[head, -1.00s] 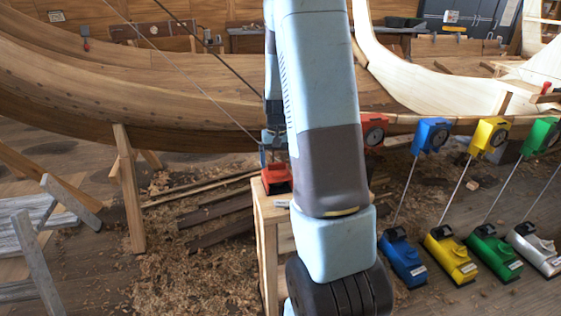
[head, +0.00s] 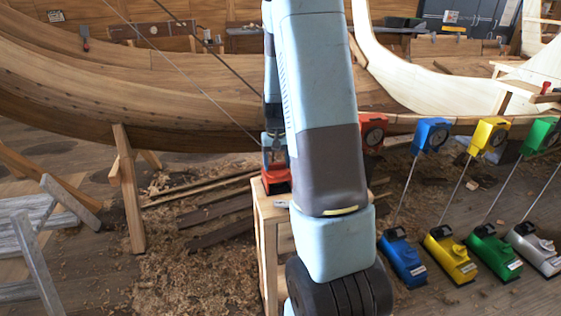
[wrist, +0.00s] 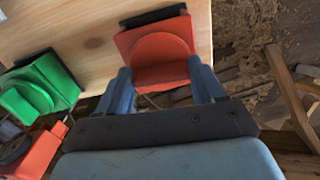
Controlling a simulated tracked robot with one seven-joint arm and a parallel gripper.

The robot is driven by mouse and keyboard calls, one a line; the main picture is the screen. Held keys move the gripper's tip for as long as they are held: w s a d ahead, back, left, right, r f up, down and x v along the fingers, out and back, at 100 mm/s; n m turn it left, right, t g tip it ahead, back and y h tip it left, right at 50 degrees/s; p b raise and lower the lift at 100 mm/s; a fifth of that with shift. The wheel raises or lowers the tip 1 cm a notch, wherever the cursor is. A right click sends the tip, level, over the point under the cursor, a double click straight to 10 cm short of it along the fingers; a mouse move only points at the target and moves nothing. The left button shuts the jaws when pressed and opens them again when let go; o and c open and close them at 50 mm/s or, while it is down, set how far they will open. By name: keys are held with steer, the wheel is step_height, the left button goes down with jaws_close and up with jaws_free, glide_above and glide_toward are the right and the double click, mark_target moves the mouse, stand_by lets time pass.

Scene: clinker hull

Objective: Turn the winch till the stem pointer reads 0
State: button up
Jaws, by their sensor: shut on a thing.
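A red winch (head: 276,180) stands on a wooden bench, partly hidden behind my arm in the head view. My gripper (head: 274,147) is over it, pointing down. In the wrist view, the blue fingers of my gripper (wrist: 172,90) are shut on the winch's rounded orange-red part (wrist: 160,58), one finger on each side. A red dial box (head: 373,132) shows beside my arm, in front of the hull. Its dial is too small to read. I cannot tell which dial is the stem pointer.
Blue (head: 431,135), yellow (head: 489,134) and green (head: 540,135) dial boxes stand on thin rods above coloured units on the floor. The wooden bench (head: 262,205) is narrow. A trestle leg (head: 130,200) and shavings lie left. The hull (head: 120,90) spans behind.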

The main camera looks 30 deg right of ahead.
steer(key=shift+d+m, duration=0.1)
steer(key=shift+m, duration=0.2)
steer(key=o, duration=1)
step_height(320, 180, up, 14)
steer(key=shift+f, duration=0.15)
stand_by(0.5)
